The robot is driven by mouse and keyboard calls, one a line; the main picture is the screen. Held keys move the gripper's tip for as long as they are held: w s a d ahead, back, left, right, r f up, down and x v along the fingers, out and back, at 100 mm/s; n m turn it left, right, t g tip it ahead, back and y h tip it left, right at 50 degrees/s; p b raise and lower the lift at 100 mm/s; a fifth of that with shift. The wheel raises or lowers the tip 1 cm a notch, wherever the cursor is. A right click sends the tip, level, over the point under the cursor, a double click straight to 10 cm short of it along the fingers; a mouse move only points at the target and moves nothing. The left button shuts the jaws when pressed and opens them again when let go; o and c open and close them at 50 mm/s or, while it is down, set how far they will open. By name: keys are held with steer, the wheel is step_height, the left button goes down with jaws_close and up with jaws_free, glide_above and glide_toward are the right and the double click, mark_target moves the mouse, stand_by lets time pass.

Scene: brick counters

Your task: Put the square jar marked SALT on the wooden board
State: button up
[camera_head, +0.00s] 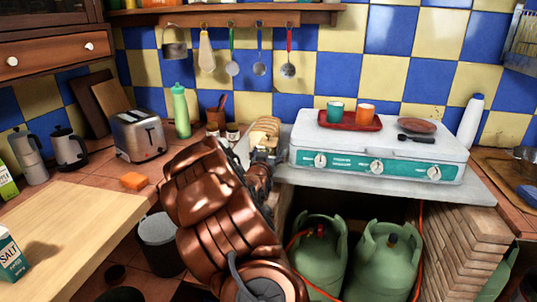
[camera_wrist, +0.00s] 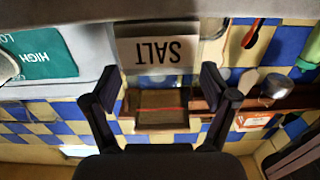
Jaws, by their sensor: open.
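The jar marked SALT shows in the wrist view as a white label (camera_wrist: 158,50) with upside-down lettering, at top centre. My gripper (camera_wrist: 160,82) is open, with the label between and just beyond its fingertips; I cannot tell whether they touch the jar. In the head view my gripper (camera_head: 263,158) is by the left end of the white stove, and my copper arm hides most of that spot. A teal carton also marked SALT (camera_head: 12,258) stands on the pale wooden worktop at lower left. Wooden boards (camera_head: 112,97) lean against the wall behind the toaster.
The white stove (camera_head: 450,150) bears a red tray (camera_head: 350,122) with two cups. Small jars (camera_head: 232,132), a green bottle (camera_head: 180,110) and a toaster (camera_head: 138,135) stand on the left counter. The pale worktop (camera_head: 80,220) has free room. Green gas bottles (camera_head: 390,265) stand below.

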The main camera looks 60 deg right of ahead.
steer(key=shift+r, duration=0.2)
steer(key=b+v, duration=0.8)
steer(key=v, duration=0.4)
stand_by(0.4)
